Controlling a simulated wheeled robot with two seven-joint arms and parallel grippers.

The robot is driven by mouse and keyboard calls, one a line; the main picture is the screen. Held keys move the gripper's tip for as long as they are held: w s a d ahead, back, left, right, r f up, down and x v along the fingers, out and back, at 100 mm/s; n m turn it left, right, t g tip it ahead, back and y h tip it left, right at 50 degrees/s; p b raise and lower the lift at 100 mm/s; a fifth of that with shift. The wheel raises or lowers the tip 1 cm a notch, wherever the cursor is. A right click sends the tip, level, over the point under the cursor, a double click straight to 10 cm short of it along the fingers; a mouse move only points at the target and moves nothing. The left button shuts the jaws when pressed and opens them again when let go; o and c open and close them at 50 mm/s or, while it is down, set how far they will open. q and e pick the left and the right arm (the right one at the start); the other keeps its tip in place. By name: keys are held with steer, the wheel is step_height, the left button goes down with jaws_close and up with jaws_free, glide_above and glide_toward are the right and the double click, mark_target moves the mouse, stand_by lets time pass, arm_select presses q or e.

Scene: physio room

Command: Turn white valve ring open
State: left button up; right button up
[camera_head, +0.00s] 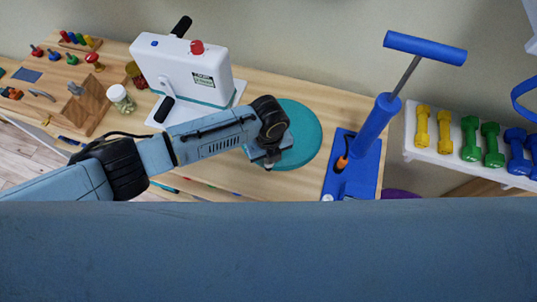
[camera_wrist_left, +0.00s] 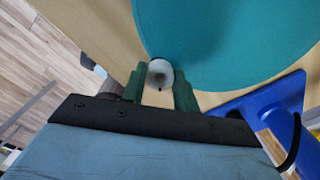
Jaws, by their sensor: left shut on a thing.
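The white valve ring (camera_wrist_left: 160,67) sits at the edge of a round teal cushion (camera_wrist_left: 235,40) in the left wrist view. My left gripper (camera_wrist_left: 160,82) has its two green fingers on either side of the ring, shut on it. In the head view the same gripper (camera_head: 267,160) is over the near left edge of the teal cushion (camera_head: 304,138). There the ring is hidden behind the gripper and wrist. I cannot tell how far the ring is turned. My right gripper is not in view.
A blue hand pump (camera_head: 372,128) stands on a blue base right of the cushion. A white pedal exerciser-like device (camera_head: 185,68) stands behind my left arm. A lidded jar (camera_head: 121,98) and a wooden pegboard (camera_head: 88,105) are further left. Dumbbells (camera_head: 470,138) line a shelf at right.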

arm_select(q)
steer(key=o, duration=1)
